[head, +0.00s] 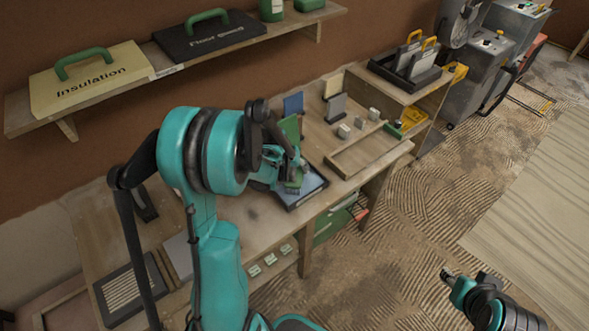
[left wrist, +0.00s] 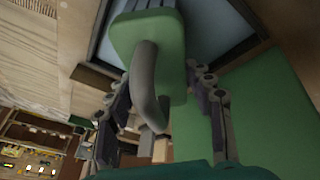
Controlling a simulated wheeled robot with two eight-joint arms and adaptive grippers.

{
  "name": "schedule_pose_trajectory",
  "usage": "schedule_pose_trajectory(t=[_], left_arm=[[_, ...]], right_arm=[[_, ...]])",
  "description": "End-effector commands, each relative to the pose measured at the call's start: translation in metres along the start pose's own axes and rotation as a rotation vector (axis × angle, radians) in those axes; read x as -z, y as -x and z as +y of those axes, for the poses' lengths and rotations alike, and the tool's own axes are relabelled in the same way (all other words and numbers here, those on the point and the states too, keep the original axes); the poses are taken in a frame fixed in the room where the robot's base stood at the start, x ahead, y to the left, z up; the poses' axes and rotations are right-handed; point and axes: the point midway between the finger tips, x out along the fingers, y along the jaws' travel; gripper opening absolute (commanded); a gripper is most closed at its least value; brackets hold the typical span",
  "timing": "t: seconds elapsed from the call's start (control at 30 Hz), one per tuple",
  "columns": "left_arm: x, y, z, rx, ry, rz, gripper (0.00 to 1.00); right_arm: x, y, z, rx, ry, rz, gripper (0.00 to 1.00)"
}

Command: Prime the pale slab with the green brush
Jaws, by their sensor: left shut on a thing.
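The green brush (head: 293,187) is in my left gripper (head: 283,176), over a dark-rimmed tray (head: 318,192) with a blue-grey surface. In the left wrist view, the green brush head (left wrist: 150,35) has a curved grey handle (left wrist: 145,85) between the fingers of my left gripper (left wrist: 165,110). Its bristles point toward the tray (left wrist: 245,12); contact is unclear. A pale grey slab (head: 180,255) lies flat on the bench at left, partly hidden by my left arm. My right gripper (head: 449,277) is at lower right, away from the bench; its opening is unclear.
A green panel (head: 290,128) stands behind my left gripper. Small blocks (head: 344,131) and upright plates (head: 334,106) occupy the right of the bench (head: 250,215). A dark grille (head: 120,290) lies at left. A shelf (head: 110,95) hangs above. Machines (head: 487,60) stand at far right.

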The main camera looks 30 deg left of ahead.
Motion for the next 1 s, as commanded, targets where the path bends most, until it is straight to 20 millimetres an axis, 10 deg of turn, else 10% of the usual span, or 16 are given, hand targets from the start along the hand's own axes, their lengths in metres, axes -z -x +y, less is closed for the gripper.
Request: schedule_pose_trajectory(t=[1.0], left_arm=[[0.016,0.039,0.008,0.0,0.0,-0.002,0.29]], right_arm=[[0.018,0.025,0.0,0.0,0.0,0.0,0.4]])
